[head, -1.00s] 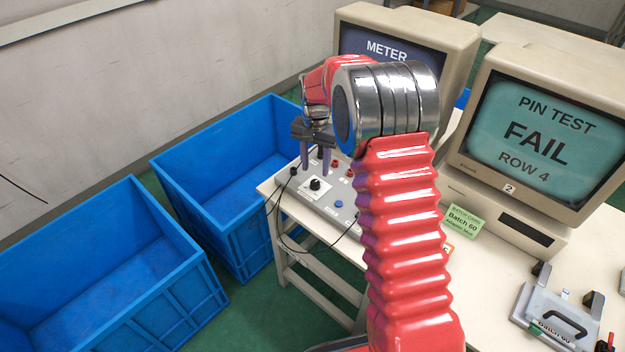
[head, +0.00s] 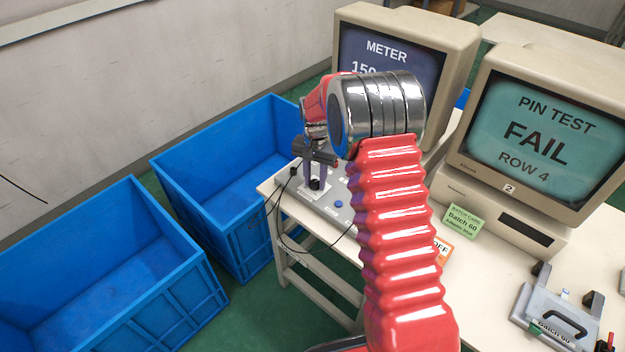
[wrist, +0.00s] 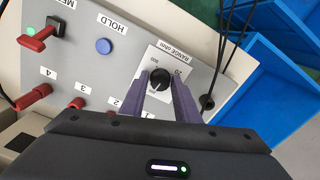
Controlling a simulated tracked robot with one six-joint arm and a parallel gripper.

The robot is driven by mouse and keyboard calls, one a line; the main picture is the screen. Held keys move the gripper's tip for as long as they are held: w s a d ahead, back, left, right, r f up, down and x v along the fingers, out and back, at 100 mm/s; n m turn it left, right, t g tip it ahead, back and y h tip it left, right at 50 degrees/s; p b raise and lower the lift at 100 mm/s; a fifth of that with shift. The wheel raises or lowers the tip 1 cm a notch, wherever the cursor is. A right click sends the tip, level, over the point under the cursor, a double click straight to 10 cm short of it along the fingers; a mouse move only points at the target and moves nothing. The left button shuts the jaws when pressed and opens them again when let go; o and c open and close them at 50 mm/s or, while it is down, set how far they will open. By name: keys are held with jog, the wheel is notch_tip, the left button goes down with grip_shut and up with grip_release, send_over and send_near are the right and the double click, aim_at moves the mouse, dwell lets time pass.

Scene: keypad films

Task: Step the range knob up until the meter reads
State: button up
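The black range knob (wrist: 160,78) sits on a white plate marked RANGE ohm on the grey panel (head: 330,207); the knob also shows in the head view (head: 315,184). My gripper (wrist: 160,76) has one purple finger on each side of the knob, apart, with a small gap seeming to show beside it. In the head view my gripper (head: 317,178) points down at the knob. The meter monitor (head: 390,60) shows METER and a number starting with 150; my arm hides the rest.
The panel has a blue HOLD button (wrist: 103,46), a red lever (wrist: 40,36) and several red sockets (wrist: 32,97). Cables (head: 283,225) hang off its left side. Another monitor (head: 540,130) reads PIN TEST FAIL ROW 4. Blue crates (head: 215,165) stand left of the table.

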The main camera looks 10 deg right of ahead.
grip_shut()
jog(key=shift+n, duration=0.7)
jog(key=shift+o, duration=1.7)
grip_release()
